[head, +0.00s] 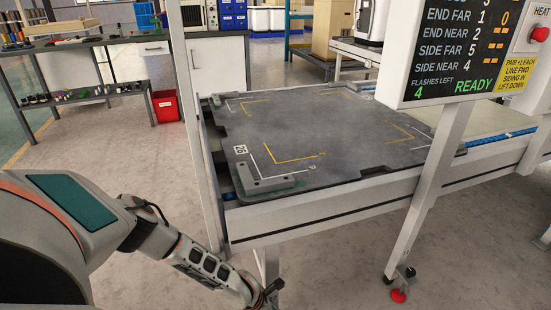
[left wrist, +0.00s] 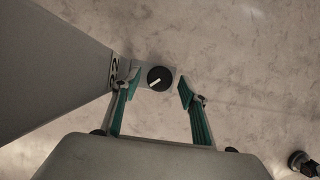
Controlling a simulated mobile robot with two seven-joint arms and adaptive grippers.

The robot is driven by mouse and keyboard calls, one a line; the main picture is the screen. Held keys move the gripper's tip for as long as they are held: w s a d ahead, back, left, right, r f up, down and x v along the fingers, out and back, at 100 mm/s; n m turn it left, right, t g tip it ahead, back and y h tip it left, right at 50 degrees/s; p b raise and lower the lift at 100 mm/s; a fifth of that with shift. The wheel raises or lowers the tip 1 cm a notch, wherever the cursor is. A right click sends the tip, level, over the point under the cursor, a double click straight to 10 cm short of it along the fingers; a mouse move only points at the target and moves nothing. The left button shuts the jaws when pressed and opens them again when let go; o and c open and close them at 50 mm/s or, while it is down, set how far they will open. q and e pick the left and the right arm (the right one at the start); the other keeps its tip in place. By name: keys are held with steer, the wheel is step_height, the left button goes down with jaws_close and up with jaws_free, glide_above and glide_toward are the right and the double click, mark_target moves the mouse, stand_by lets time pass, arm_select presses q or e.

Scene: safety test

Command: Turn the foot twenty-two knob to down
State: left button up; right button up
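The foot knob (left wrist: 160,78) is a round black dial with a pale pointer mark, on a small grey plate beside a grey leg in the left wrist view. The mark slants toward the lower left of that picture. A dark label reading 22 (left wrist: 114,71) is on the leg next to it. My left gripper (left wrist: 158,88) is open, its teal-padded fingers on either side of the knob with gaps showing. Whether the fingertips are level with the knob in depth I cannot tell. In the head view my left gripper (head: 268,292) is low by the table leg, and the knob is hidden. My right gripper is not in view.
A grey plate (head: 340,125) lies on the conveyor table frame (head: 330,210) above my left gripper. A sign (head: 455,50) reads READY and 4 flashes left. A red button (head: 539,34) is at the right.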

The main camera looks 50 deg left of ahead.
arm_select(q)
steer(key=shift+r, duration=0.2)
steer(key=v, duration=1.1)
steer(key=shift+s+r, duration=0.2)
steer(key=shift+r, duration=0.15)
steer(key=shift+a, duration=0.1)
